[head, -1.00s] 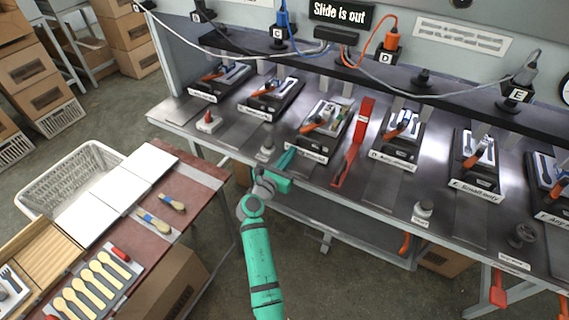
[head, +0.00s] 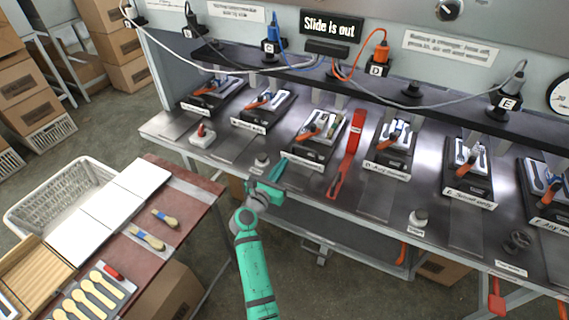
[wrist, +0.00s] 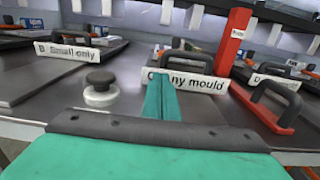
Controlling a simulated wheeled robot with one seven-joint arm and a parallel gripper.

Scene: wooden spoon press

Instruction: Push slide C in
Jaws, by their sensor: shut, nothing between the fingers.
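Slide C (head: 322,137) is a dark tray with a mould, an orange-handled part and a white front label. It sits on the metal bench, pulled out toward the front. In the wrist view its label "C Any mould" (wrist: 208,84) and black handle (wrist: 187,60) are straight ahead, partly hidden by my fingers. My teal gripper (head: 284,165) is shut and empty, just in front of and slightly left of the label in the head view. In the wrist view my closed fingers (wrist: 161,98) point at the label; I cannot tell whether they touch it.
A sign reading "Slide is out" (head: 332,25) hangs above. A round knob (head: 262,160) stands left of my fingers. A red upright bar (head: 347,152) is right of slide C, with slide D (head: 388,165) beyond. A side table (head: 190,190) with spoons is at left.

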